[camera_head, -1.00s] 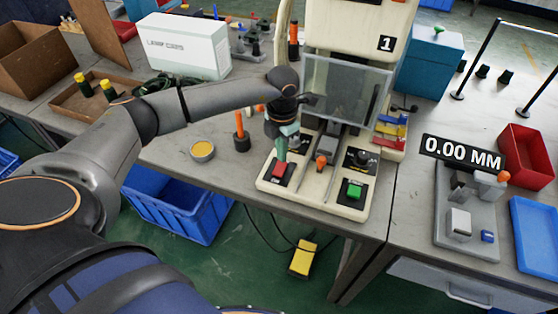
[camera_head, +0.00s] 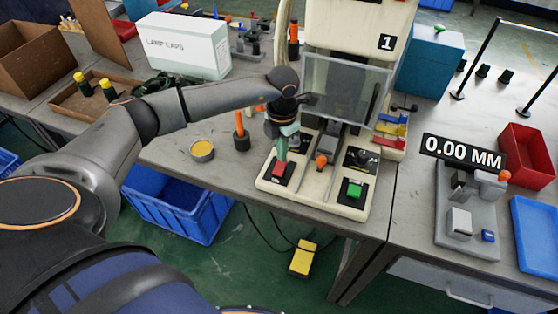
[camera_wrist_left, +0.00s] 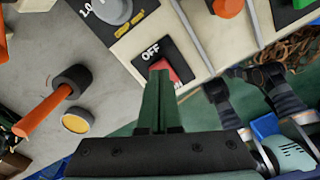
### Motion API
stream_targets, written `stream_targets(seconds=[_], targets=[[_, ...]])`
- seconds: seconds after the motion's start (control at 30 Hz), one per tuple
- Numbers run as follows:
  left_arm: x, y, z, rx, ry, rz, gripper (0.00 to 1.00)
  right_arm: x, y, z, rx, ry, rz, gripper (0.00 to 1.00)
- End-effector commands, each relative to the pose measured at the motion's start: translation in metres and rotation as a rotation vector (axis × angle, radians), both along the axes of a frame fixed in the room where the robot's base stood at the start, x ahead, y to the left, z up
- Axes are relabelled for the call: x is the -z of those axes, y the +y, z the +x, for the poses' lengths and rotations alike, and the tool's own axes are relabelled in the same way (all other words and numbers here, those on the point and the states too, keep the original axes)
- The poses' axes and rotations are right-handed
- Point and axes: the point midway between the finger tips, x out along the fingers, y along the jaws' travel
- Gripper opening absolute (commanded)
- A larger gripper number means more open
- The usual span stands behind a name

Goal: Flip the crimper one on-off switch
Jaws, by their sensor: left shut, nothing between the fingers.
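The crimper (camera_head: 335,190) marked 1 stands on the bench with a clear guard in front of its head. Its red on-off switch (camera_head: 279,169) sits on a black plate at the front left of the cream base. In the left wrist view the red switch (camera_wrist_left: 165,69) shows beside the word OFF. My left gripper (camera_head: 282,152) is shut and empty, pointing down at the switch. In the wrist view its green fingertips (camera_wrist_left: 160,76) overlap the switch's edge; whether they touch it I cannot tell.
A green button (camera_head: 354,190) and an orange knob (camera_head: 321,160) sit on the same base. A gauge block (camera_head: 468,215) and a red bin (camera_head: 527,155) are at right.

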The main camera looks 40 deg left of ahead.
Motion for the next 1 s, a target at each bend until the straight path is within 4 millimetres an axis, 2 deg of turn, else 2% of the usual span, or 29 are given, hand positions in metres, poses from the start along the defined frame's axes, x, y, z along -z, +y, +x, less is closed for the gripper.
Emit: stream_targets(seconds=[1.0], targets=[[0.017,0.0,0.0,0.0,0.002,0.001,0.0,0.012,0.0,0.0,0.0,0.0,0.0,0.5]])
